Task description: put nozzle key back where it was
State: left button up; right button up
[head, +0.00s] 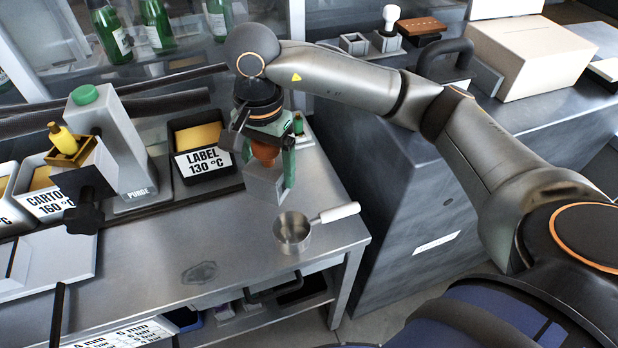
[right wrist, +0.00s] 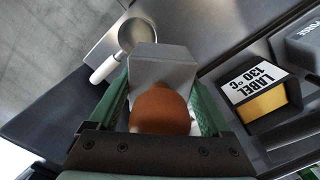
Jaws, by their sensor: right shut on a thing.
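My right gripper (head: 266,160) is above the back right part of the steel bench. Its green fingers are shut on a rounded brown piece with a grey block at its lower end, which I take to be the nozzle key. The brown part (head: 265,151) and grey block (head: 265,186) show between the fingers. In the right wrist view, the brown part (right wrist: 160,112) is between the green fingers and the grey block (right wrist: 162,68) extends beyond them. I cannot tell whether the block touches the bench or is a separate stand. My left gripper is out of view.
A metal pan (head: 292,232) with a white handle lies in front of the block. A black LABEL bin (head: 204,163) stands to its left, and the PURGE unit (head: 125,150) farther left. The bench front (head: 170,262) is mostly clear. A cardboard box (head: 530,57) is at back right.

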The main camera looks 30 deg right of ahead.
jog(key=w+d+f, duration=0.1)
jog(key=d+f, duration=0.2)
jog(key=w+d+f+p, duration=0.1)
jog(key=w+d+f, duration=0.1)
jog(key=d, duration=0.2)
jog(key=w+d+f+p, duration=0.1)
jog(key=w+d+f, duration=0.1)
jog(key=d+f, duration=0.1)
jog(key=shift+w+d+f, duration=0.2)
jog(key=shift+d+f, duration=0.15)
jog(key=shift+d, duration=0.35)
jog(key=f, duration=0.1)
jog(key=f+p, duration=0.1)
jog(key=f, duration=0.1)
jog(key=shift+w+d+f+p, duration=0.1)
jog(key=shift+d+p, duration=0.2)
jog(key=shift+p, duration=0.05)
jog(key=shift+f, duration=0.3)
